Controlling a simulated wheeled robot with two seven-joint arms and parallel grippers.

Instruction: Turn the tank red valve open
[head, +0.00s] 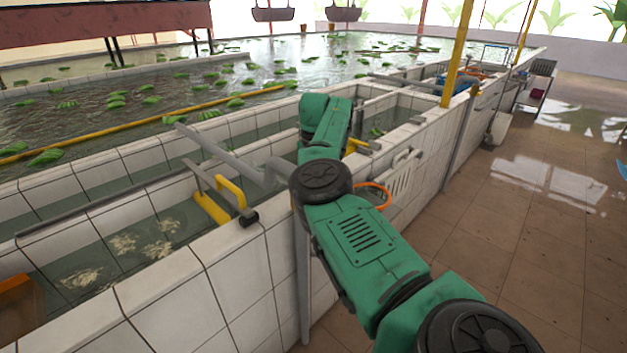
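No clearly red valve can be made out in the head view. An orange-red curved ring (376,193) shows at the tank's outer wall, partly hidden behind my arm. I cannot tell whether it is the valve. The white-tiled tank (225,275) runs from the lower left to the back right. My green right arm comes in from the lower right and reaches up over the tank rim. Its far links cover part of the rim and water. No fingers of my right gripper can be seen. My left gripper and arm are out of view.
Yellow brackets (231,191) and a grey bar (222,155) stand at the near tank rim. A yellow post (458,52) rises from the rim farther back. The tiled floor (510,225) at right is mostly clear.

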